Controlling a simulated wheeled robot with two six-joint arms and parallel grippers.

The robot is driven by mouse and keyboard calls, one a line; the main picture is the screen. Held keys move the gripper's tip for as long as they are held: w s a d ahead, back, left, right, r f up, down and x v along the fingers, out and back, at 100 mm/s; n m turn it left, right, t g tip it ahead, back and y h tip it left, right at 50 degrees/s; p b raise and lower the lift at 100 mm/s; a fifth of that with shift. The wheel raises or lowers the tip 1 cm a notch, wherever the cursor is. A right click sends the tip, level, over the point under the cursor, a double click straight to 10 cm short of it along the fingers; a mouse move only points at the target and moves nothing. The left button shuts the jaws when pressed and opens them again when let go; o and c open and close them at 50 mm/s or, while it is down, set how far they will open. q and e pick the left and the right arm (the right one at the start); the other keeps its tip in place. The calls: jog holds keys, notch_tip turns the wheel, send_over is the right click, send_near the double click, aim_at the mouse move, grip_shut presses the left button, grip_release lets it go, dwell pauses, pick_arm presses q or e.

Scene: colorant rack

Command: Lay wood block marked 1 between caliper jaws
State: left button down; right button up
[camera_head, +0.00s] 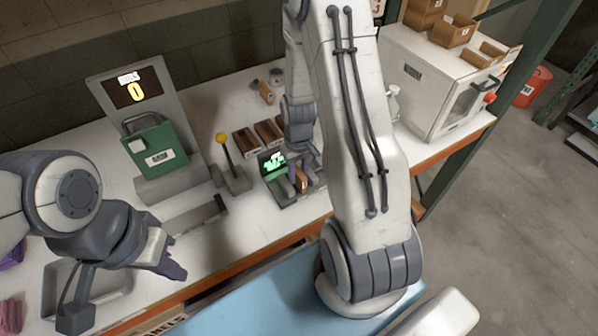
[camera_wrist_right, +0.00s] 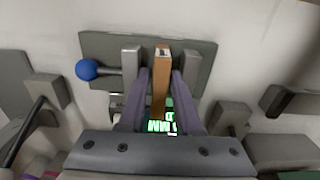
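The wood block (camera_wrist_right: 161,85) is a narrow brown bar, seen in the right wrist view between the two grey caliper jaws (camera_wrist_right: 131,68). It also shows in the head view (camera_head: 302,181). No number is readable on it. My right gripper (camera_wrist_right: 160,80) has one purple finger on each side of the block, with narrow gaps visible, so it looks open around it. The caliper's green display (camera_head: 272,162) is lit, and a blue knob (camera_wrist_right: 87,69) sits beside its left jaw. My left gripper (camera_head: 173,262) hangs over the table's front left; its finger spacing is unclear.
A green weight (camera_head: 157,148) stands on a scale with a display (camera_head: 137,92). A yellow-knobbed lever (camera_head: 222,140) stands left of the caliper. A white oven-like box (camera_head: 430,85) is at the right.

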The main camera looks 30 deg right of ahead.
aim_at(298, 172)
jog(key=shift+r, duration=0.3)
jog(key=shift+w+r, duration=0.1)
jog(key=shift+r, duration=0.1)
notch_tip(298, 172, up, 12)
jog(key=f+b, duration=0.1)
jog(key=b, duration=0.1)
jog(key=s+a+r+n, duration=0.2)
jog(key=a, duration=0.5)
jog(key=s+a+r+n, duration=0.1)
jog(key=s+a+r, duration=0.1)
jog(key=a, duration=0.5)
jog(key=s+a+r+n, duration=0.1)
jog(key=s+a+n, duration=0.1)
jog(key=s+a, duration=0.3)
jog(key=s+a+r+n+y, duration=0.1)
jog(key=s+a, duration=0.3)
jog(key=s, duration=0.4)
jog(key=shift+s+a+r+n, duration=0.35)
jog(key=shift+r+n, duration=0.05)
jog(key=shift+n, duration=0.5)
